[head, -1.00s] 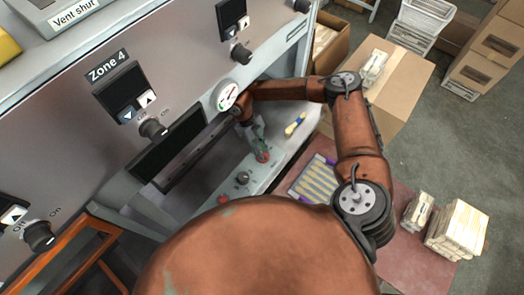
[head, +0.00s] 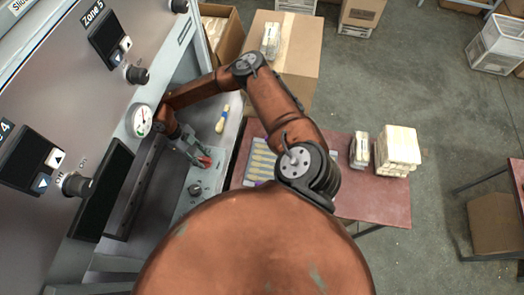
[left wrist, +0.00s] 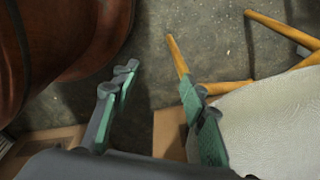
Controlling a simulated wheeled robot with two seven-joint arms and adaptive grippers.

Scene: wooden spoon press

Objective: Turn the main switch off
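My right gripper (head: 198,155) reaches down to the narrow grey control ledge (head: 208,181) along the press front. A red control (head: 206,162) shows at its fingertips. I cannot tell whether the fingers touch it or are closed around it. A dark round knob (head: 195,189) sits on the same ledge, nearer to me and apart from the gripper. No label there is readable, so I cannot tell which control is the main switch. My left gripper (left wrist: 158,88) shows only in the left wrist view, open and empty, with the floor behind it.
The press panel (head: 60,110) with zone knobs and a gauge (head: 140,121) stands at the left. A wooden spoon (head: 221,120) lies just right of the gripper. A reddish table (head: 370,205) holds a spoon tray and packs. A cardboard box (head: 290,70) stands behind. A pale chair seat (left wrist: 270,125) is near my left gripper.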

